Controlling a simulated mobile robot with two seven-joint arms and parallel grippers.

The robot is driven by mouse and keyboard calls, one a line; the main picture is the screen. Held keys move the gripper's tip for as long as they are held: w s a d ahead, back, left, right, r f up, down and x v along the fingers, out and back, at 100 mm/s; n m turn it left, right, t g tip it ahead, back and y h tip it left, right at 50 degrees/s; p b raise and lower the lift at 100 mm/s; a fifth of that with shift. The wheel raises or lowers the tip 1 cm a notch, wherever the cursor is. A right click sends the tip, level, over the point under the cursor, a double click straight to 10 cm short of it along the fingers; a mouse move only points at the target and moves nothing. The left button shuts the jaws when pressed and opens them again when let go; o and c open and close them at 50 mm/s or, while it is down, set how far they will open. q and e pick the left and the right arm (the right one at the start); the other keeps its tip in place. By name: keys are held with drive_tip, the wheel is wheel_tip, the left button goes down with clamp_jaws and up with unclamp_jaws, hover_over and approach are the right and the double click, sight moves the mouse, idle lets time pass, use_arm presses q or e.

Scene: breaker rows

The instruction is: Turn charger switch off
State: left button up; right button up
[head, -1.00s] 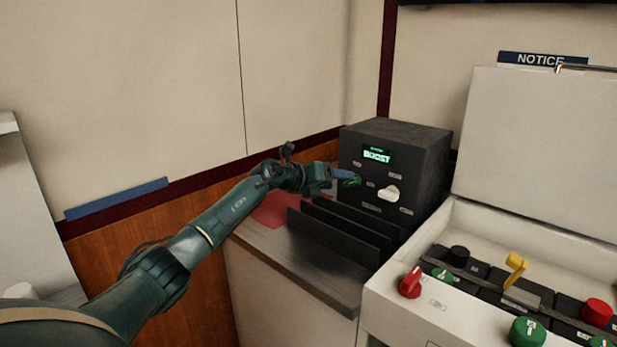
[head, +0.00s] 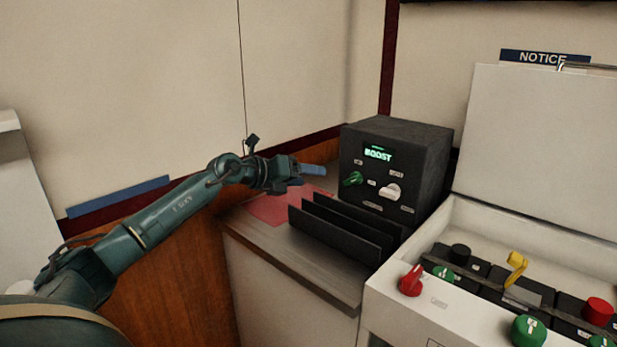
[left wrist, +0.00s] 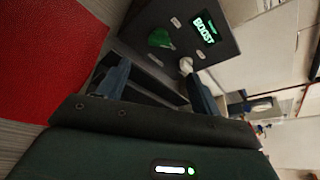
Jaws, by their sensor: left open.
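The charger is a black box (head: 425,150) on the counter, with a lit green display (head: 378,153) reading BOOST. Its front has a green knob (head: 353,179) and a white knob (head: 390,191). In the left wrist view the green knob (left wrist: 160,38) and the white knob (left wrist: 186,65) show beyond the fingers. My left gripper (head: 312,176) is open and empty, to the left of the charger and apart from it. Its two blue fingers (left wrist: 158,88) show in the left wrist view. My right gripper is not in view.
A black slotted rack (head: 345,225) stands on the counter in front of the charger. A red mat (head: 275,208) lies to its left. A white console (head: 395,300) with red, green and yellow controls and a raised lid is at right.

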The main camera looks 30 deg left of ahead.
sight(349, 180)
use_arm(q)
drive_tip(key=b+x, duration=0.1)
drive_tip(key=x, duration=1.3)
drive_tip(key=shift+s+f, duration=0.1)
drive_tip(key=shift+c, duration=0.2)
drive_tip(key=c, duration=0.9)
drive_tip(key=shift+a+f, duration=0.1)
drive_tip(key=shift+f, duration=0.05)
drive_tip(key=shift+c, duration=0.2)
drive_tip(key=shift+n+h+b, duration=0.3)
drive_tip(key=shift+n+b, duration=0.1)
drive_tip(key=shift+n, duration=0.1)
drive_tip(key=o, duration=1)
